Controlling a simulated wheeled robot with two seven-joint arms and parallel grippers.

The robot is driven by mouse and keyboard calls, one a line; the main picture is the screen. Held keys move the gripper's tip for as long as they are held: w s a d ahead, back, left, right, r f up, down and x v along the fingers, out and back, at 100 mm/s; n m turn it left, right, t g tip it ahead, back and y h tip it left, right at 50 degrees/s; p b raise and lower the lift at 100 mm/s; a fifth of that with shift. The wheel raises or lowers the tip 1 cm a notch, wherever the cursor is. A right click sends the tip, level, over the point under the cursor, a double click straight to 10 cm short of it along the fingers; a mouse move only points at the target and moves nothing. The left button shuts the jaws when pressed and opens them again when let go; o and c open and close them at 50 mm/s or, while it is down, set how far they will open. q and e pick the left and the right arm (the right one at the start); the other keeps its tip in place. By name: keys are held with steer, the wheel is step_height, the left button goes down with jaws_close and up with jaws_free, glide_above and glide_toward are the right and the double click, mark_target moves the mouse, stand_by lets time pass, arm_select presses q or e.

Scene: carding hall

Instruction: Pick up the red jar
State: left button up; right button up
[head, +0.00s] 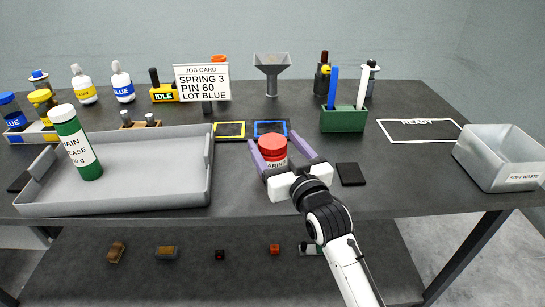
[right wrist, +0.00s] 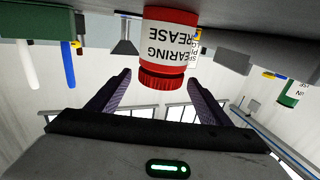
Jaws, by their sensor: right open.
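The red jar (head: 273,147) stands on the dark table, near the middle of the head view. It has a red lid and a white label, partly hidden by my right gripper. My right gripper (head: 275,142) is open, with one purple finger on each side of the jar. In the right wrist view the picture is upside down, and the jar (right wrist: 168,45) shows its "BEARING GREASE" label, ahead of and between the open fingers (right wrist: 160,75). I cannot tell whether either finger touches it. My left gripper is not in view.
A grey tray (head: 120,203) with a tilted green bottle (head: 75,143) lies left. Behind the jar are yellow and blue framed pads (head: 270,121) and a green pen holder (head: 343,120). A black pad (head: 350,174) lies close right; a soft-waste bin (head: 500,157) stands far right.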

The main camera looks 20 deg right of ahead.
steer(key=shift+w, duration=1.1)
steer(key=c, duration=1.8)
steer(key=shift+r, duration=0.1)
